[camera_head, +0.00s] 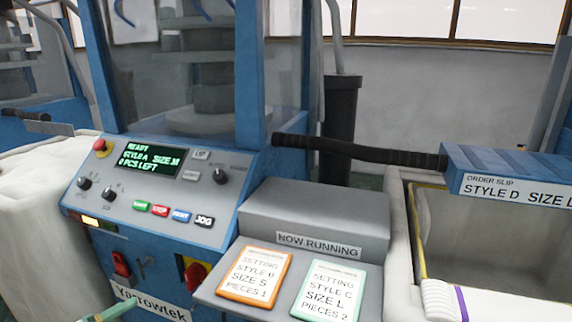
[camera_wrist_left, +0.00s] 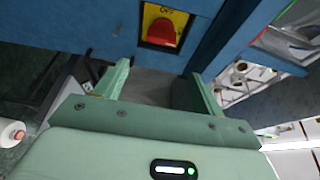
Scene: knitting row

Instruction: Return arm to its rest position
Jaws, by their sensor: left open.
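My left gripper (camera_wrist_left: 163,84) fills the lower part of the left wrist view. Its two pale green fingers are spread apart, with nothing between them. Beyond them is a red knob on a yellow plate (camera_wrist_left: 161,27), on a blue machine front. In the head view only a small green part of my left gripper (camera_head: 108,312) shows at the bottom edge, low in front of the knitting machine (camera_head: 165,205); its fingertips are hard to make out there. My right arm and gripper are in neither view.
The machine's display (camera_head: 150,158) reads READY, STYLE A, SIZE M, 0 PCS LEFT. An orange-edged card (camera_head: 254,274) and a green-edged card (camera_head: 329,290) lie by the NOW RUNNING label (camera_head: 319,246). A bin (camera_head: 480,245) stands right; a white covered shape (camera_head: 40,225) stands left.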

